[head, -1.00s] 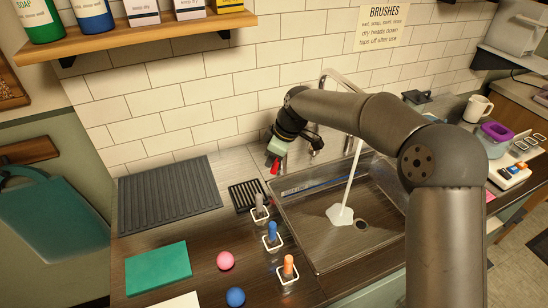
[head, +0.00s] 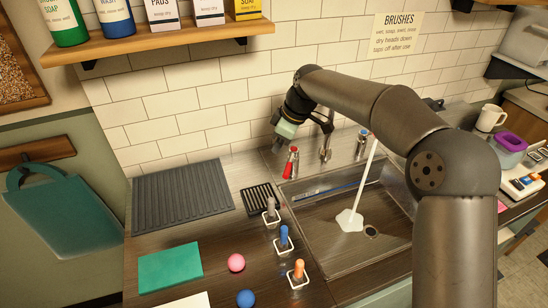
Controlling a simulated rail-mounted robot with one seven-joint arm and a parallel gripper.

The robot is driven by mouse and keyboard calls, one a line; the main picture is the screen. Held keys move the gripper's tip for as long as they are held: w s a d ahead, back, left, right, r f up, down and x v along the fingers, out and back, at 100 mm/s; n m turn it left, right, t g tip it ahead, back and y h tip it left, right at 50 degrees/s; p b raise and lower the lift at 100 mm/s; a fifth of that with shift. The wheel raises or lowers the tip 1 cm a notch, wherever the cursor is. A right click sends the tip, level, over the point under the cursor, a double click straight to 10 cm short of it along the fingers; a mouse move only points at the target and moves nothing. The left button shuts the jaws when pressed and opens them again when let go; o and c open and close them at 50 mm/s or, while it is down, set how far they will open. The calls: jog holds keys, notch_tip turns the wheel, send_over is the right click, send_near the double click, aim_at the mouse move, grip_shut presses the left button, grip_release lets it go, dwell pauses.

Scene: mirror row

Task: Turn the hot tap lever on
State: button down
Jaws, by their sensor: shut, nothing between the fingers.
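The hot tap (head: 289,165) has a red lever and stands at the back left of the sink in the head view. Its lever slants up, with its upper end beside my gripper. My gripper (head: 276,147) is shut and empty, just left of the lever's upper part. I cannot tell whether it touches the lever. A white column (head: 363,185), which looks like running water, reaches the sink floor and ends in a white patch. The spout's upper part is hidden behind my arm.
The spout base (head: 325,152) and the blue-marked tap (head: 361,146) stand to the right, close to my arm. A small black rack (head: 258,199), several upright handled tools and a ribbed grey mat (head: 185,196) lie left of the sink (head: 335,255). A shelf (head: 165,43) hangs above.

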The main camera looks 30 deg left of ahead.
jog(key=v, duration=0.3)
jog(key=shift+r, duration=0.35)
